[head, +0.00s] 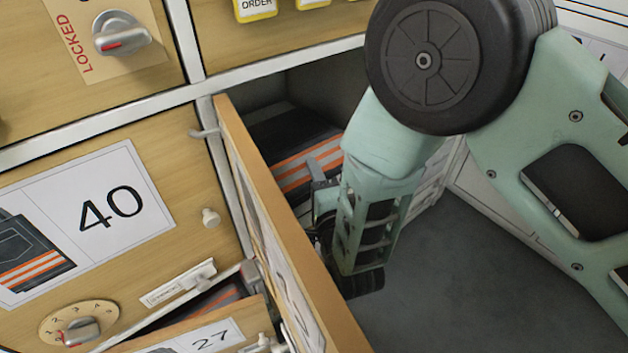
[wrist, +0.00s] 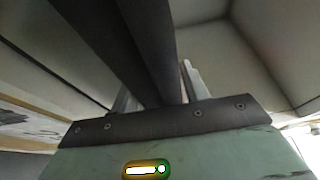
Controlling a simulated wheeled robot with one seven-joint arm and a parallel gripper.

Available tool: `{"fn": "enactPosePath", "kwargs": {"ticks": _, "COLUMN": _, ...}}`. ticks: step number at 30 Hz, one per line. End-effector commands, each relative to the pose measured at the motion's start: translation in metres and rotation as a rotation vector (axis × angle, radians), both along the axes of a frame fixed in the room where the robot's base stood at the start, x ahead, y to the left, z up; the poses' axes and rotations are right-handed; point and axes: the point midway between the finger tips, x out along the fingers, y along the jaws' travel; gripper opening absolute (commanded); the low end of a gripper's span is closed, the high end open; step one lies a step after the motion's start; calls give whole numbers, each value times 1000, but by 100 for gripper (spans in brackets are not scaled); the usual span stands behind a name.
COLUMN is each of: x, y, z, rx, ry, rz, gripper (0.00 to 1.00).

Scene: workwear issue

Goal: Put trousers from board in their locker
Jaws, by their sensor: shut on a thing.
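Dark folded trousers (head: 285,135) with orange and grey stripes are inside an open locker compartment (head: 350,85) in the head view. My gripper (head: 322,180) is at the compartment's mouth, shut on the near edge of the trousers. In the wrist view, the trousers (wrist: 145,45) show as a dark band between the fingers of my gripper (wrist: 158,88), with pale compartment walls around them. The compartment's wooden door (head: 275,215) stands open to the left of my gripper. The far part of the trousers is in shadow, and my arm hides some of their right side. I cannot make out a board.
A shut door labelled 40 (head: 110,205), picturing dark trousers with orange stripes, is on the left. Below it, a door labelled 27 (head: 210,340) is ajar, with a dark orange-striped item (head: 215,298) behind it. A door marked LOCKED (head: 85,40) is above. Grey floor (head: 450,280) is clear at right.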

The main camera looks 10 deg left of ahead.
Motion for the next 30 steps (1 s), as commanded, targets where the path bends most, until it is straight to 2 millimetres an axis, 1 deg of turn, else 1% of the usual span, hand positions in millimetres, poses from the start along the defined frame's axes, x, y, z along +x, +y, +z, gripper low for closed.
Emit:
{"fn": "enactPosePath", "kwargs": {"ticks": 1, "x": 0, "y": 0, "z": 2, "rx": 3, "ry": -4, "rz": 0, "gripper": 0}}
{"fn": "enactPosePath", "kwargs": {"ticks": 5, "x": 1, "y": 0, "z": -2, "rx": 3, "ry": -4, "rz": 0, "gripper": 0}}
{"fn": "enactPosePath", "kwargs": {"ticks": 6, "x": 0, "y": 0, "z": -4, "rx": 0, "ry": 1, "rz": 0, "gripper": 51}}
{"fn": "enactPosePath", "kwargs": {"ticks": 8, "x": 0, "y": 0, "z": -3, "rx": 0, "ry": 1, "rz": 0, "gripper": 67}}
{"fn": "enactPosePath", "kwargs": {"ticks": 16, "x": 0, "y": 0, "z": -2, "rx": 0, "ry": 1, "rz": 0, "gripper": 67}}
{"fn": "enactPosePath", "kwargs": {"ticks": 19, "x": 0, "y": 0, "z": 3, "rx": -1, "ry": 0, "rz": 1, "gripper": 67}}
{"fn": "enactPosePath", "kwargs": {"ticks": 30, "x": -52, "y": -28, "z": 1, "rx": -4, "ry": 3, "rz": 1, "gripper": 67}}
